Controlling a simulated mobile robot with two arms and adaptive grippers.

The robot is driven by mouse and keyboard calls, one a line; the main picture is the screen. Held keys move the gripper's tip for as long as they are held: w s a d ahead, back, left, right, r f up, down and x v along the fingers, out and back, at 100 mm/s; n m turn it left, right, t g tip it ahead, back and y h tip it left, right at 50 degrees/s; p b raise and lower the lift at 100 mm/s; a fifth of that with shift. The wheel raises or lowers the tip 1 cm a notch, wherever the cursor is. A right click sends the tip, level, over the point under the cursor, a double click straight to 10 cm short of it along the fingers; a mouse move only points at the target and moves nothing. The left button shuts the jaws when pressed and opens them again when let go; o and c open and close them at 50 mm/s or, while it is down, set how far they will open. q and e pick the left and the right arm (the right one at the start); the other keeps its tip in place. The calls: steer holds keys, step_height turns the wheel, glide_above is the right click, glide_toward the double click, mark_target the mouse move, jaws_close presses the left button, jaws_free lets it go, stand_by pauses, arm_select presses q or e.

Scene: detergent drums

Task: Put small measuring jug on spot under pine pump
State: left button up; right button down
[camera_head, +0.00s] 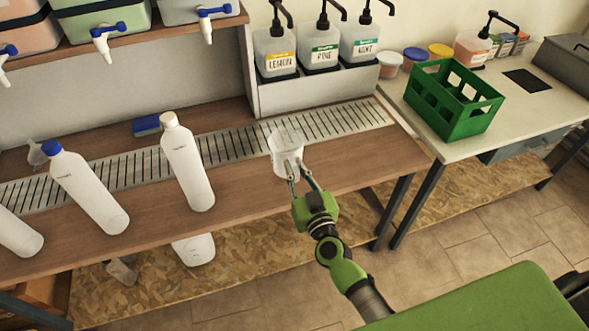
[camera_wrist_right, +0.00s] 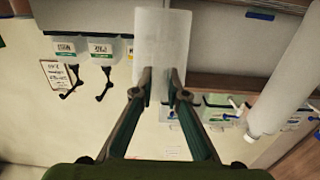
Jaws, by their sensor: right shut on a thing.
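The small measuring jug (camera_head: 285,158) is a pale, translucent cup above the slatted drip grate (camera_head: 236,145), near the front of the pump shelf. My right gripper (camera_head: 297,176) is shut on its near side. In the right wrist view the jug (camera_wrist_right: 163,38) sits between the fingertips (camera_wrist_right: 161,88). The pine pump (camera_head: 323,50) has a green label and stands between the lemon pump (camera_head: 276,53) and the mint pump (camera_head: 361,46). The jug is to the left of the pine pump and nearer to me. No marked spot is clear on the grate. My left gripper is not in view.
White bottles stand on the left: one with a cream cap (camera_head: 187,165), one with a blue cap (camera_head: 90,190). A blue sponge-like block (camera_head: 147,125) lies behind. A green crate (camera_head: 452,98) stands on the right table. The grate right of the jug is clear.

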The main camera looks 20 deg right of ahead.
steer(key=s+r, duration=0.1)
steer(key=s+r+p, duration=0.1)
steer(key=r, duration=0.1)
steer(key=s+a+r+p, duration=0.1)
steer(key=s+r, duration=0.1)
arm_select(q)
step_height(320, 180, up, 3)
arm_select(e)
steer(key=s+d+r, duration=0.1)
steer(key=s+r, duration=0.4)
steer(key=s, duration=0.4)
steer(key=s+d+r, duration=0.2)
steer(key=s+r, duration=0.3)
steer(key=s, duration=0.4)
steer(key=shift+h, duration=0.3)
